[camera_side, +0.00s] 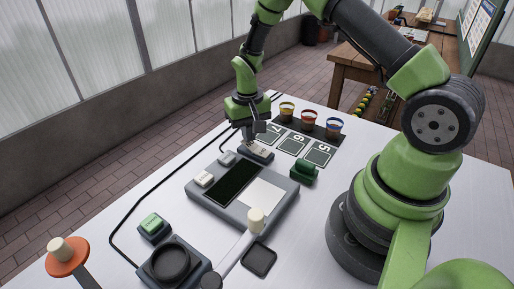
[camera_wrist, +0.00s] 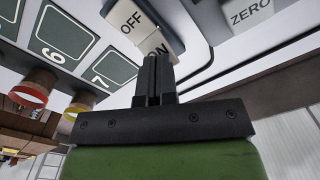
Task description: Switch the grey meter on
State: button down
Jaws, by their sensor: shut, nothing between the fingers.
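The grey meter (camera_side: 290,203) lies on the white table in the side view, with a dark screen and a white panel on top. A rocker switch stands at its far end; in the wrist view its OFF half (camera_wrist: 129,20) is plain to see. Its ON half (camera_wrist: 161,43) is partly hidden by my fingers. My gripper (camera_wrist: 154,66) is shut and empty, pointing down at the ON half. In the side view my gripper (camera_side: 250,141) is over the switch. I cannot tell whether the fingertips touch it or which way the rocker is tilted.
A ZERO button (camera_wrist: 250,12) is beside the switch. Cards numbered 5, 6 and 7 (camera_side: 294,143) lie behind, with three coloured-rim cups (camera_side: 308,117). A dark green block (camera_side: 304,173) sits right of the meter. A green button (camera_side: 152,225) and a black round dish (camera_side: 170,264) stand in front.

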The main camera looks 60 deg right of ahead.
jog(key=shift+f, duration=0.6)
jog(key=shift+r, duration=3.55)
jog(key=shift+a+r, duration=0.1)
jog(key=shift+r, duration=0.2)
jog(key=s+a+r+t, duration=0.2)
jog(key=s+a+r, duration=0.1)
jog(key=r, duration=0.5)
jog(key=s+a+r+t, duration=0.2)
jog(key=s+r, duration=0.2)
jog(key=r, duration=0.4)
jog(key=s+a+r+n+t+y, duration=0.1)
jog(key=s+a+r, duration=0.1)
jog(key=s, duration=0.4)
jog(key=s+a+r+n+t+y, duration=0.1)
jog(key=s+a+r+t, duration=0.1)
jog(key=s, duration=0.4)
jog(key=shift+a+r, duration=0.3)
jog(key=shift+r, duration=0.1)
